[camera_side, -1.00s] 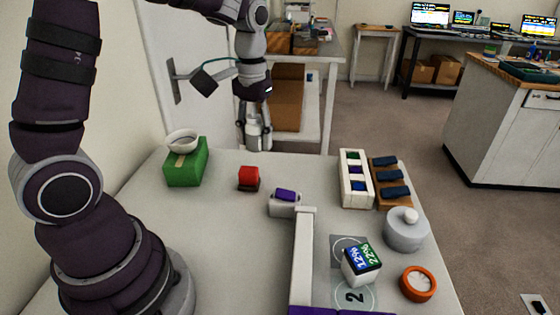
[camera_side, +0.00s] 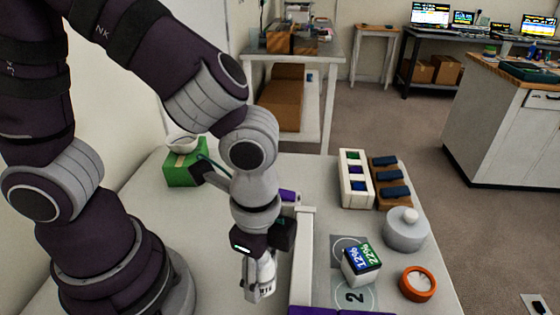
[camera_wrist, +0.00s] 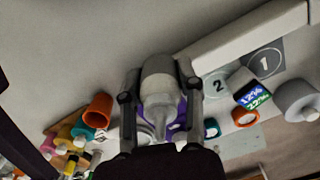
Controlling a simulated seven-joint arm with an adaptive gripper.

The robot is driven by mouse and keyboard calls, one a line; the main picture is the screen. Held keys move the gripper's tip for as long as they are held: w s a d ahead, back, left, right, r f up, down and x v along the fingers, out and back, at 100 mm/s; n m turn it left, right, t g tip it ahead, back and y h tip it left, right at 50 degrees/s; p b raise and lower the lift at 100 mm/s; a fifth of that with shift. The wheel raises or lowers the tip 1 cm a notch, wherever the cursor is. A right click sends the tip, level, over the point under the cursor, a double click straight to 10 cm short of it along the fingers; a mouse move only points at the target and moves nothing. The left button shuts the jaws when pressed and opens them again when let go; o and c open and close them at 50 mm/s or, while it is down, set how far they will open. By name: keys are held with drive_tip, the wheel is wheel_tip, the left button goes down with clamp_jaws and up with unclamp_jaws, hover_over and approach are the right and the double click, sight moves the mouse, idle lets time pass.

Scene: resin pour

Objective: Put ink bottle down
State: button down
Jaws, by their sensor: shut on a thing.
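My gripper (camera_side: 262,284) is shut on the ink bottle, a pale bottle (camera_side: 265,272) with dark lettering, and holds it over the near part of the table, left of the long white bar. In the wrist view, my gripper (camera_wrist: 160,118) has a finger on each side of the grey-white bottle (camera_wrist: 158,75), whose narrow tip points down the picture. Purple shows beside its lower part; I cannot tell whether this belongs to the bottle. The bottle's base and its gap to the table are not clear.
The white bar (camera_side: 304,255) stands close right of my gripper. Beyond it are a mat (camera_side: 350,298) marked with circles, a percent-labelled cube (camera_side: 362,268), an orange dish (camera_side: 418,284) and a lidded grey pot (camera_side: 406,232). Several colourful containers (camera_wrist: 75,135) crowd the wrist view's lower left.

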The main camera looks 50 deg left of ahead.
sight(256, 313)
drive_tip(key=shift+m, duration=0.5)
drive_tip(key=f, duration=0.2)
drive_tip(key=s+f, duration=0.1)
drive_tip(key=f, duration=0.4)
drive_tip(key=shift+s+f, duration=0.25)
drive_tip(key=shift+f, duration=0.5)
drive_tip(key=shift+f, duration=0.1)
drive_tip(key=c, duration=0.7)
unclamp_jaws()
drive_tip(key=shift+w, duration=0.1)
